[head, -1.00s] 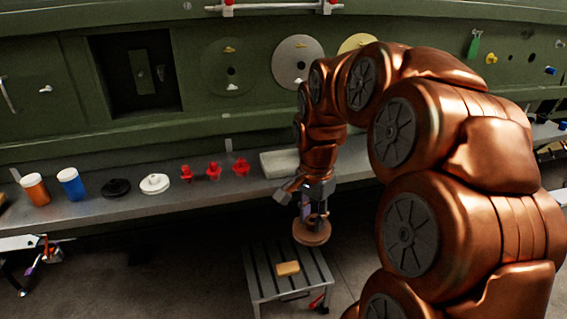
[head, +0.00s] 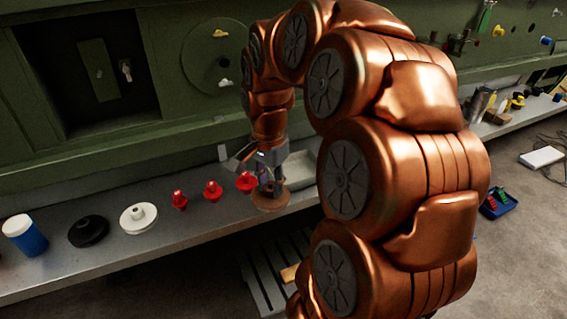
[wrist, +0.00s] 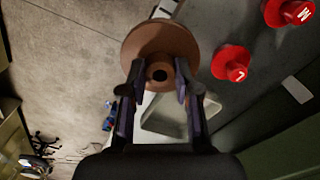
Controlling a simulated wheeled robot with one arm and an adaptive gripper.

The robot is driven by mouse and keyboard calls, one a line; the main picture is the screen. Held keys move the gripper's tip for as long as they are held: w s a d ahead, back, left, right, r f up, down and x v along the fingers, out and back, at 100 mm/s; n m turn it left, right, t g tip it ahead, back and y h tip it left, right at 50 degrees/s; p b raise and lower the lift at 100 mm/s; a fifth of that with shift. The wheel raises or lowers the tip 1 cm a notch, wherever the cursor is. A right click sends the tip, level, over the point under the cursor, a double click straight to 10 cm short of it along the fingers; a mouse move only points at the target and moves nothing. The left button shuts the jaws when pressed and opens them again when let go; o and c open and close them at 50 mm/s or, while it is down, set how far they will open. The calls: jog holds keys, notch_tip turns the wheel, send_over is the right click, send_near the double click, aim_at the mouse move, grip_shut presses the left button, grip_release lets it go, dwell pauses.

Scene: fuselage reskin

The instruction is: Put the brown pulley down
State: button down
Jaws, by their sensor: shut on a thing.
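The brown pulley (head: 271,200) is a round disc with a hub, held in my gripper (head: 268,186) near the front edge of the grey bench (head: 160,237). In the wrist view the fingers of my gripper (wrist: 156,84) are shut on the hub of the brown pulley (wrist: 150,38), with its disc beyond the fingertips. In the wrist view the pulley's left part shows over floor. I cannot tell whether it touches the bench.
Red plugs (head: 213,191), a white pulley (head: 138,217), a black pulley (head: 89,231) and a blue-and-white cup (head: 24,235) stand in a row to the left. A pale tray (head: 302,168) lies behind the gripper. A slatted stool (head: 262,283) stands below.

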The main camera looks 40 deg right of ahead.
jog(key=w+d+p, duration=0.1)
jog(key=d, duration=0.3)
jog(key=w+d+p, duration=0.2)
jog(key=d, duration=0.3)
jog(key=w+d+f+p, duration=0.1)
jog(key=w+d, duration=0.1)
jog(key=d, duration=0.2)
jog(key=shift+w+d+p, duration=0.25)
jog(key=shift+p, duration=0.1)
jog(key=shift+w+d+f, duration=0.2)
jog(key=shift+d, duration=0.3)
jog(key=shift+f+p, duration=1.05)
jog(key=shift+f, duration=0.7)
jog(key=c, duration=0.8)
grip_release()
jog(key=shift+c, duration=0.2)
jog(key=shift+r, duration=0.1)
